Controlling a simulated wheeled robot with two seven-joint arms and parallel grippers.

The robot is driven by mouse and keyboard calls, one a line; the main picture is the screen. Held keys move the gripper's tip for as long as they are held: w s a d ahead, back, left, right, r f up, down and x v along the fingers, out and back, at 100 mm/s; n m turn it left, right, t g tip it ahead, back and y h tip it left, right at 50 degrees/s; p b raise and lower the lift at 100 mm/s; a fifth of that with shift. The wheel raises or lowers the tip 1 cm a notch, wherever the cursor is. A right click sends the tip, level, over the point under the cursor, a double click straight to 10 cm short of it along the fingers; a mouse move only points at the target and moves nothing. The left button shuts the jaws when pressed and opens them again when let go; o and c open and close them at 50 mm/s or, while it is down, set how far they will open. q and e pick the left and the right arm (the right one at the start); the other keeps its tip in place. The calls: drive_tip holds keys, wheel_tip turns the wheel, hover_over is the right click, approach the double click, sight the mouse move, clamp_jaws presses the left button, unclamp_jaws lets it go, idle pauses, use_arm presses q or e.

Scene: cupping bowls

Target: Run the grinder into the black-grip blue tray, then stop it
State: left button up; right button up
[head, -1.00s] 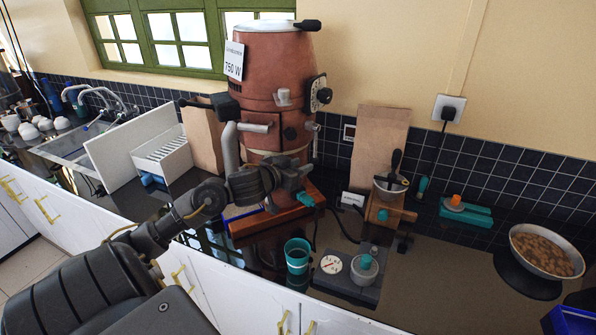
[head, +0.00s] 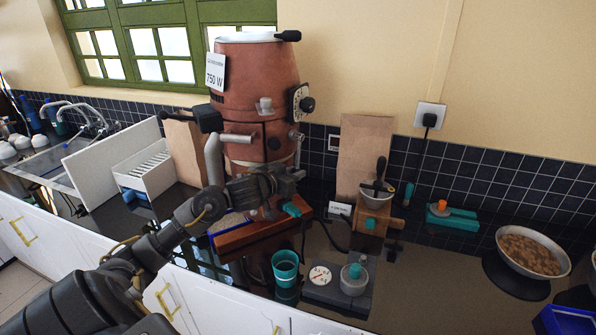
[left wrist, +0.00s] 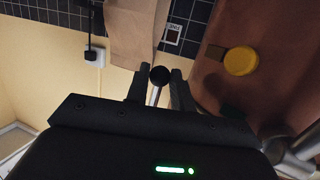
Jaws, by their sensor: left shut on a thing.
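The copper-coloured grinder (head: 255,95) stands upright on the counter against the back wall. My left gripper (head: 288,180) is at the front of its lower body, below the spout and dial. In the left wrist view my left gripper (left wrist: 159,88) is shut on a thin metal lever with a black ball knob (left wrist: 159,75), the knob between the fingertips. A blue-edged tray (head: 228,223) shows partly at the grinder's wooden base, mostly hidden by my left arm. Its grip is hidden. My right gripper is not in view.
A teal cup (head: 285,266) and a dark scale (head: 328,289) stand in front of the grinder. A pan of brown beans (head: 532,251) is at the right, with a blue container (head: 562,320) at the lower right corner. Dark counter between them is mostly clear.

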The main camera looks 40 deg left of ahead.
use_arm(q)
drive_tip(key=shift+p+v, duration=0.35)
drive_tip(key=shift+v, duration=0.55)
drive_tip(key=shift+r, duration=0.1)
drive_tip(key=shift+s+r+p, duration=0.4)
drive_tip(key=shift+s+p, duration=0.25)
drive_tip(key=shift+p, duration=0.15)
drive_tip(key=shift+p+v, duration=0.55)
drive_tip(key=shift+v, duration=0.2)
drive_tip(key=shift+r, duration=0.1)
drive_tip(key=shift+s, duration=0.1)
